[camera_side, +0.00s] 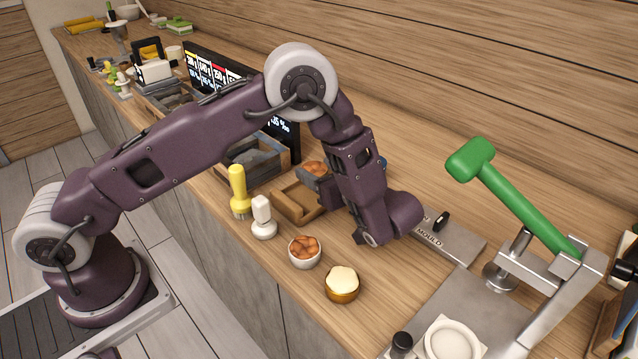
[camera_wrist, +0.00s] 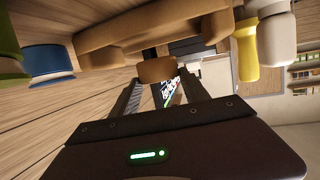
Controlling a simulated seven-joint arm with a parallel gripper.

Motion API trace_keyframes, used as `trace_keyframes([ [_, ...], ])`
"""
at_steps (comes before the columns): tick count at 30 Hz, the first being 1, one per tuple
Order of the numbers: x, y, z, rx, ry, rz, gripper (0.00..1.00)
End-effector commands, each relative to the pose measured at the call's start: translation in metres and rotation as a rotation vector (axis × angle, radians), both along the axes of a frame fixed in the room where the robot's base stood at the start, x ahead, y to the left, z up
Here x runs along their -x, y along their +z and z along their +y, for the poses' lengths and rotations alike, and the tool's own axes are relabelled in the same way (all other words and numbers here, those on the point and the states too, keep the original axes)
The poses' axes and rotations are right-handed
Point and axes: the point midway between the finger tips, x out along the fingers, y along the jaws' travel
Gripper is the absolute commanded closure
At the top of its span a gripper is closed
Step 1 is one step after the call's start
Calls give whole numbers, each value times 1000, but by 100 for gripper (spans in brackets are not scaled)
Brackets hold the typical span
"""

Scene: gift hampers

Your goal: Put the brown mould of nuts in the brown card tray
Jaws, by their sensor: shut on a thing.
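The brown mould (camera_wrist: 157,70) is between my fingertips in the wrist view, and my gripper (camera_wrist: 158,88) is shut on it. In the side view, nuts (camera_side: 315,167) show at my gripper (camera_side: 312,183), which mostly hides the mould under them. The brown card tray (camera_side: 290,208) lies on the counter just in front of my gripper. In the wrist view, the tray (camera_wrist: 100,38) spans the top of the picture, close beyond the mould. The mould appears raised behind the tray, apart from it. No nuts show in the wrist view.
A white bowl of nuts (camera_side: 304,252) and a gold pot with a pale top (camera_side: 342,284) stand near the front edge. A green-handled press (camera_side: 515,205) is at right.

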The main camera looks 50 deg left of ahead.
Motion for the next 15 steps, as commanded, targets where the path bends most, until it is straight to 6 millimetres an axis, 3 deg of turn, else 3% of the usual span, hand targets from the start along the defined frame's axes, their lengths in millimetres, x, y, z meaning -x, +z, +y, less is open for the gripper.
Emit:
trace_keyframes([
  [7,0,-36,0,0,0,2,89],
  [15,0,-38,0,0,0,-1,89],
])
